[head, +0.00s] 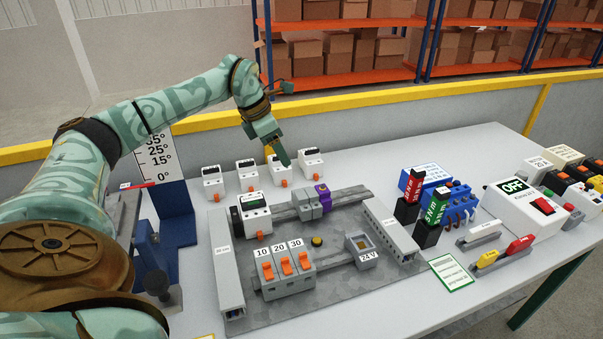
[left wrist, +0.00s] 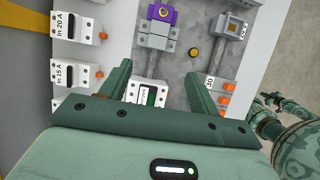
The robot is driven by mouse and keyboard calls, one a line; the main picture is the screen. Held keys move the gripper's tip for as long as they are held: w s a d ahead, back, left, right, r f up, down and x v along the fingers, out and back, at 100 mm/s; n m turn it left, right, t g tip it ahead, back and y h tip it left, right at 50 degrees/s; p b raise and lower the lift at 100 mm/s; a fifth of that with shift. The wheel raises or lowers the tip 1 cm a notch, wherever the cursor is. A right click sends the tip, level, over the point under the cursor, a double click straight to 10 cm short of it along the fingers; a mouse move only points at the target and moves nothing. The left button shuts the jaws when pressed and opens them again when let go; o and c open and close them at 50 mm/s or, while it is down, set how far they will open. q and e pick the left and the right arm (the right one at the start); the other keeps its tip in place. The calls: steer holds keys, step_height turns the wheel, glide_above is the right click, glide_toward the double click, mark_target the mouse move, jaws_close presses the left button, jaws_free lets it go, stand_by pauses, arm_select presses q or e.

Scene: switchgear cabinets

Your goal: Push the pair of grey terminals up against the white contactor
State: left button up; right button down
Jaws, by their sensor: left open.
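The pair of grey terminals (head: 308,205) sits on the back rail of the mounting plate, with a purple module (head: 324,197) against its right side. The white contactor (head: 253,214), with a green-marked face, is on the same rail to the left; a stretch of bare rail separates them. My left gripper (head: 277,158) is open and empty above and behind the back rail. In the left wrist view its spread fingers (left wrist: 157,88) frame the contactor (left wrist: 147,94), and the terminals (left wrist: 157,34) show beyond. A patterned arm of mine shows at that view's right edge; its gripper is unclear.
Several small white breakers (head: 247,175) stand behind the plate. Grey ducts flank it at left (head: 227,270) and right (head: 391,230). A yellow button (head: 317,241) lies between the rails.

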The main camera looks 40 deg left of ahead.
arm_select(q)
steer(key=b, duration=0.3)
glide_toward(305, 194)
steer(key=x, duration=0.7)
steer(key=shift+w+f, duration=0.1)
steer(key=shift+f, duration=0.1)
steer(key=shift+w+f, duration=0.15)
steer(key=shift+f, duration=0.3)
arm_select(e)
steer(key=f, duration=0.1)
steer(key=s+f, duration=0.1)
steer(key=shift+a+f, duration=0.15)
steer(key=shift+f, duration=0.25)
